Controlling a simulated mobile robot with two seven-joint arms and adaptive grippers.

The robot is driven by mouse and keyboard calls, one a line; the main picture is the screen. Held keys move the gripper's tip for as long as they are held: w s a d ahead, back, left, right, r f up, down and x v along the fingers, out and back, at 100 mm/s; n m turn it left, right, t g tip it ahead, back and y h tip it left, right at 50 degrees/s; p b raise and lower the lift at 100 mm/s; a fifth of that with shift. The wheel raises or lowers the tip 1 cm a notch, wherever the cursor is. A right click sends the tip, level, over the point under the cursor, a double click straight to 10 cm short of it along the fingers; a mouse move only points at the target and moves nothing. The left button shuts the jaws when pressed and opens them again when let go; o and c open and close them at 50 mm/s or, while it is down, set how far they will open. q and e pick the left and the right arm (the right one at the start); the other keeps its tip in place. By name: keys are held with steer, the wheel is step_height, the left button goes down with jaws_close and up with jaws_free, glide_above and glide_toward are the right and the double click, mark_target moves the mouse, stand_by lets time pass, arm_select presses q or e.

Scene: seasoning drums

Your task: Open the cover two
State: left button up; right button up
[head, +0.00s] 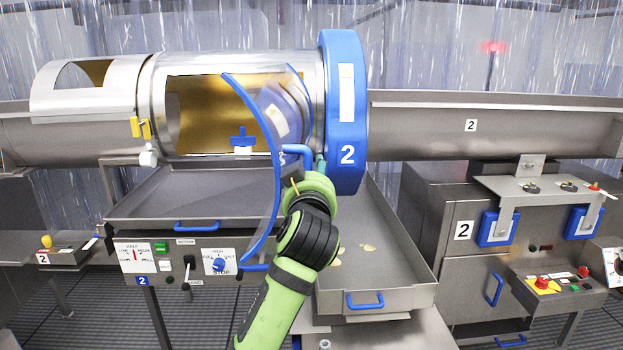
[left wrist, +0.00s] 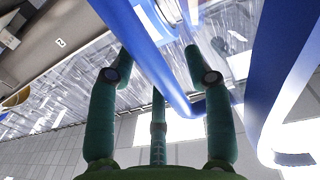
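The cover (head: 280,112) on drum two is a curved clear panel with blue edge strips. It stands swung out in front of the drum opening, and the gold interior (head: 205,110) shows beside it. A blue handle (head: 297,151) is on the cover near my left gripper (head: 318,170). In the left wrist view a blue bar (left wrist: 150,55) runs between the spread fingers of my left gripper (left wrist: 158,62). The fingers are apart and do not look closed on it; contact cannot be told. My right gripper is in neither view.
A blue ring marked 2 (head: 345,110) stands right of the cover. Below are a steel tray (head: 150,205), a control panel (head: 180,262) and a second tray (head: 395,290) with a few chips. A steel cabinet (head: 470,260) stands at right.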

arm_select(q)
steer(key=shift+s+f, duration=0.2)
steer(key=shift+s, duration=0.2)
steer(key=s, duration=0.6)
steer(key=shift+s+a, duration=0.25)
steer(key=shift+s, duration=0.05)
